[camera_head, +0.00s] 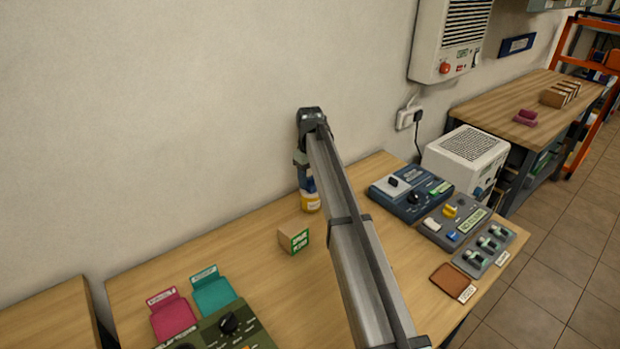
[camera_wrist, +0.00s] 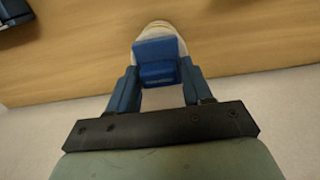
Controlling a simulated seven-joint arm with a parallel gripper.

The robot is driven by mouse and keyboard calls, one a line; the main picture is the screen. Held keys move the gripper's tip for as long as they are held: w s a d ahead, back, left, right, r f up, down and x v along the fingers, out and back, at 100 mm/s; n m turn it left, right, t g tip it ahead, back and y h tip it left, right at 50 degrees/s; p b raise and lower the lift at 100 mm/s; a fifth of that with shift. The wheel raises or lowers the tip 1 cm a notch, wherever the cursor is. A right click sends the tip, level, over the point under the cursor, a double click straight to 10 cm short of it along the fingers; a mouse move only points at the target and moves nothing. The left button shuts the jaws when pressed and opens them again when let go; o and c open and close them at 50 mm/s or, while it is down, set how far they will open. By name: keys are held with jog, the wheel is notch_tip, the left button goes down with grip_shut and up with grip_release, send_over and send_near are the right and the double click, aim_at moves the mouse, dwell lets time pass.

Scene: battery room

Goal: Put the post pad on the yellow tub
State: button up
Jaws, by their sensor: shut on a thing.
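My gripper (camera_wrist: 158,80) is shut on a blue block (camera_wrist: 156,48), which I take to be the post pad. In the wrist view the block sits between the two dark blue fingers. The yellow tub (camera_head: 311,203) stands near the back edge of the wooden bench, by the wall. In the head view my gripper (camera_head: 307,184) points down right above the tub. The tub's pale round top (camera_wrist: 168,28) shows behind the block in the wrist view. I cannot tell whether the block touches the tub.
A cardboard box (camera_head: 293,240) with a green label stands in front of the tub. Pink (camera_head: 172,318) and teal (camera_head: 213,293) pads lie at the left front, near a green panel. Blue (camera_head: 410,195) and grey (camera_head: 453,222) panels and a brown pad (camera_head: 452,280) occupy the right.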

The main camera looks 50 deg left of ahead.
aim_at(311, 176)
jog(key=shift+f, duration=0.1)
jog(key=o, duration=1)
notch_tip(311, 176, up, 12)
dwell(0.4)
jog(key=shift+w, duration=0.1)
